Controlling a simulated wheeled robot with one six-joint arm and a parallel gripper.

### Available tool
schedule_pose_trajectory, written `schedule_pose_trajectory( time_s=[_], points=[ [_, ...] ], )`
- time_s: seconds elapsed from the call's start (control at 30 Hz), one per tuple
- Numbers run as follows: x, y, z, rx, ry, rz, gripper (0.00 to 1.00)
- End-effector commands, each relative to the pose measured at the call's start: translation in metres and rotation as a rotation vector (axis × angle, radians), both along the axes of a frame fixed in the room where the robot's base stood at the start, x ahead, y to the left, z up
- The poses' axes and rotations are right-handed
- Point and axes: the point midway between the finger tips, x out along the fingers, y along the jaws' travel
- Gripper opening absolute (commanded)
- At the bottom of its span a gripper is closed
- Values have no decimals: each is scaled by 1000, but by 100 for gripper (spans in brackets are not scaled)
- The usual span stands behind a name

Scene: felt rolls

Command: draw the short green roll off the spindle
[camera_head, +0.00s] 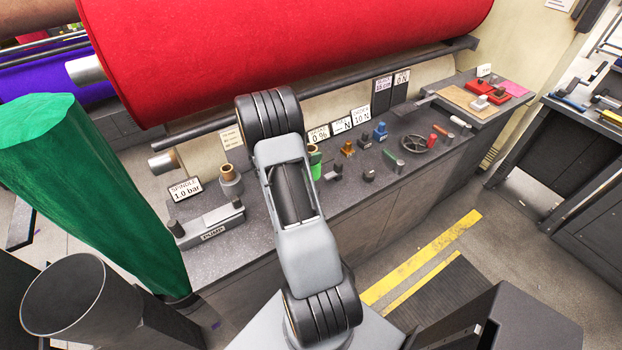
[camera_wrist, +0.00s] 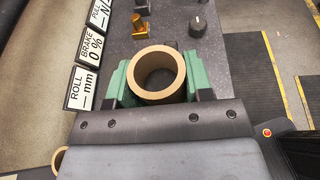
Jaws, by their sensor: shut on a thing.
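The short green roll (camera_head: 316,171) stands upright on the bench, partly hidden behind my arm in the head view. In the wrist view its tan ring-shaped end (camera_wrist: 137,77) sits between the two green fingers of my gripper (camera_wrist: 159,82). The fingers press on it from left and right. The ring's middle is dark grey, and I cannot tell whether the spindle is inside it. The roll's side is hidden in the wrist view.
A grey stand with a tan top (camera_head: 230,181) is left of my arm, near the "SPINDLE 1.0 bar" sign (camera_head: 185,189). Signs line the bench's back. Small coloured blocks and a handwheel (camera_head: 414,147) lie to the right. A large red roll (camera_head: 280,50) hangs above.

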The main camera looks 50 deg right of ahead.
Motion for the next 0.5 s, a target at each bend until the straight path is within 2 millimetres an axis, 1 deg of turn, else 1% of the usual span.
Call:
schedule_pose_trajectory(
  time_s=[0.23,0.5],
  points=[
    [0,0,5,-1,0,0,9],
    [0,0,24,-1,-1,1,9]
  ],
)
